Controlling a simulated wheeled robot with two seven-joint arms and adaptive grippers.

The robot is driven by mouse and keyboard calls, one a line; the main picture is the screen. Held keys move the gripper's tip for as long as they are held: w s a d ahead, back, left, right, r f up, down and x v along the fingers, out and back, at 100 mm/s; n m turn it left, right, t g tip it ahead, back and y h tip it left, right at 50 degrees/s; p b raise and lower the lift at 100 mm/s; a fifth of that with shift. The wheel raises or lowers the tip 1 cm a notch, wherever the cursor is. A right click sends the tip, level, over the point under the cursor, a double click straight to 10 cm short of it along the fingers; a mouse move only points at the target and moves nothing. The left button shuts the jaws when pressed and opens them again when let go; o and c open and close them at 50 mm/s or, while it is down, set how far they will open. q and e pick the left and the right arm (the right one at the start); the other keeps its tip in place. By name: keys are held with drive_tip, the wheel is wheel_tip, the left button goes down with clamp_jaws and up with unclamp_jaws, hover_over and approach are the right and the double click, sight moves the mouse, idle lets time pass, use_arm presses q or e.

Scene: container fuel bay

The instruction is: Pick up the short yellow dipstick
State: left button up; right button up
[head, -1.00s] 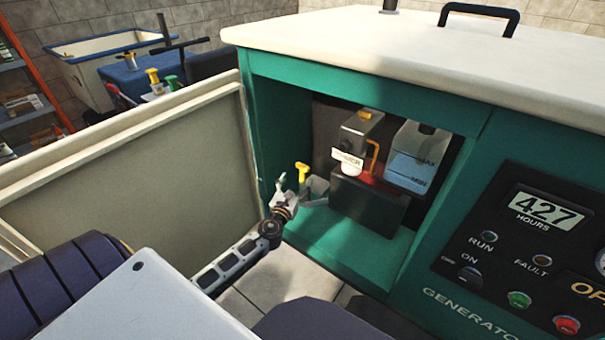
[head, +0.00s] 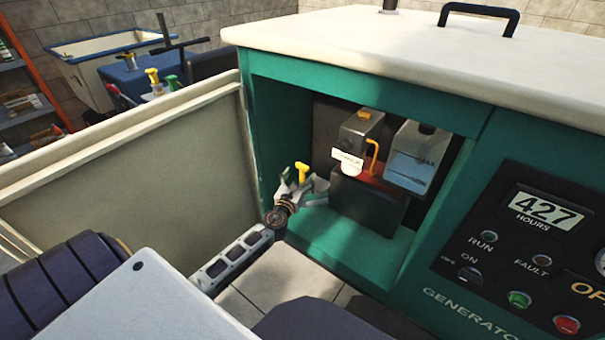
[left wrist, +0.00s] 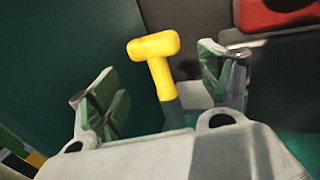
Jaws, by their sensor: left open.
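The short yellow dipstick (head: 301,170) stands inside the open generator bay, at its left side. Its T-shaped yellow handle (left wrist: 155,60) shows in the left wrist view, with a dark stem going down below it. My left gripper (head: 292,178) is open, with its fingertips at the dipstick. In the left wrist view the two fingers of this gripper (left wrist: 165,85) stand apart on either side of the handle, and I see no finger touching it. The dipstick's lower end is hidden behind the gripper body. My right gripper is not in view.
The generator's green cabinet (head: 272,100) frames the bay, with its door (head: 120,170) swung open at left. A dark engine block (head: 365,205) and a translucent tank (head: 415,160) stand right of the dipstick. Another yellow handle (head: 153,78) shows at the back left.

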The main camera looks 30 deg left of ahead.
use_arm(q)
drive_tip(key=shift+w+a, duration=0.15)
drive_tip(key=shift+w, duration=0.55)
drive_tip(key=shift+x, duration=0.8)
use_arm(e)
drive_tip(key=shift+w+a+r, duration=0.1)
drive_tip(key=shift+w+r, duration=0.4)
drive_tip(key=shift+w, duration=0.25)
use_arm(q)
drive_tip(key=shift+c, duration=0.6)
drive_tip(key=c, duration=0.7)
drive_tip(key=shift+c, duration=1.4)
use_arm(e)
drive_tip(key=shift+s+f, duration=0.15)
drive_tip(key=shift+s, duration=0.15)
